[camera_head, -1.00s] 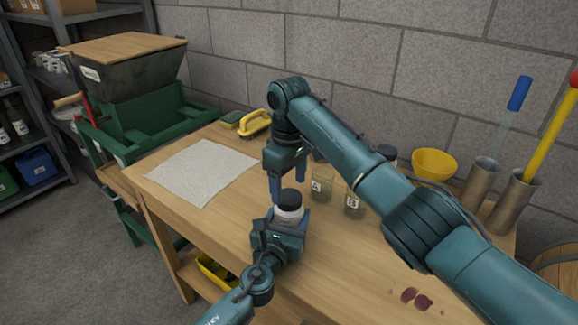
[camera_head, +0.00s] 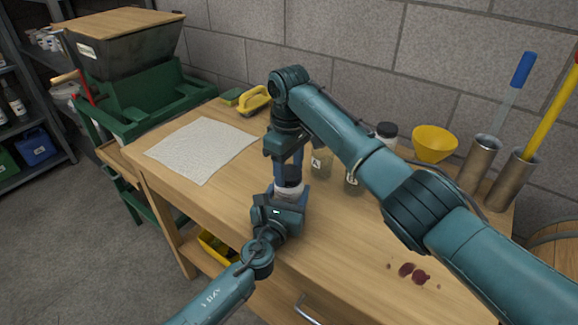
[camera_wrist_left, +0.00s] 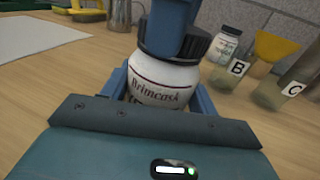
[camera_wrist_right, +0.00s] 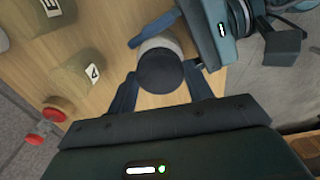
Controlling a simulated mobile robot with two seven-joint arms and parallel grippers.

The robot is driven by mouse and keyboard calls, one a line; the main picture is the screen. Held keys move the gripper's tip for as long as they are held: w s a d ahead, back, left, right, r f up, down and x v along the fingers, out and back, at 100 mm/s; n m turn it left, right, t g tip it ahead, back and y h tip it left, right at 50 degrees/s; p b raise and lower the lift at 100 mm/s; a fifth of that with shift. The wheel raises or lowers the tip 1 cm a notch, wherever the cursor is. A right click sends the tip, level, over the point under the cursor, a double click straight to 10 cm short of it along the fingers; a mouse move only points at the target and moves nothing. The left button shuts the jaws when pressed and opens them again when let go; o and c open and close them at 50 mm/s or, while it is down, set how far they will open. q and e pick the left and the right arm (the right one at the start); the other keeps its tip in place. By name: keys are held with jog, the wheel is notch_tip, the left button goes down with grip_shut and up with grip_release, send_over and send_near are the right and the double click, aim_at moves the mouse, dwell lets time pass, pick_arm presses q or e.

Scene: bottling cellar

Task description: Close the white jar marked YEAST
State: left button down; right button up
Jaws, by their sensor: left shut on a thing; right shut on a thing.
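A white jar (camera_head: 289,190) with a black lid (camera_wrist_left: 172,42) stands near the front of the wooden bench. Its label reads "Brimcask" in the left wrist view; the word below is hidden. My left gripper (camera_wrist_left: 163,88) is shut around the jar's body. My right gripper (camera_head: 290,168) comes from above, its blue fingers shut on the black lid, which also shows from above in the right wrist view (camera_wrist_right: 160,71). The lid sits over the jar's mouth; I cannot tell how tightly it is seated.
Beakers marked with letters (camera_head: 320,163) stand just behind. A second black-lidded jar (camera_wrist_left: 226,42) and a yellow funnel (camera_head: 434,143) are farther back right. Metal cylinders (camera_head: 478,160) hold tools. A pale cloth (camera_head: 200,150) lies left. Dark red spots (camera_head: 413,273) mark the bench at front right.

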jog(key=shift+c, duration=1.1)
jog(key=o, duration=1.2)
jog(key=shift+r, duration=0.15)
notch_tip(320, 180, up, 12)
jog(key=shift+f, duration=0.1)
pick_arm(q)
jog(key=shift+c, duration=1.6)
grip_release()
jog(key=shift+s, duration=0.1)
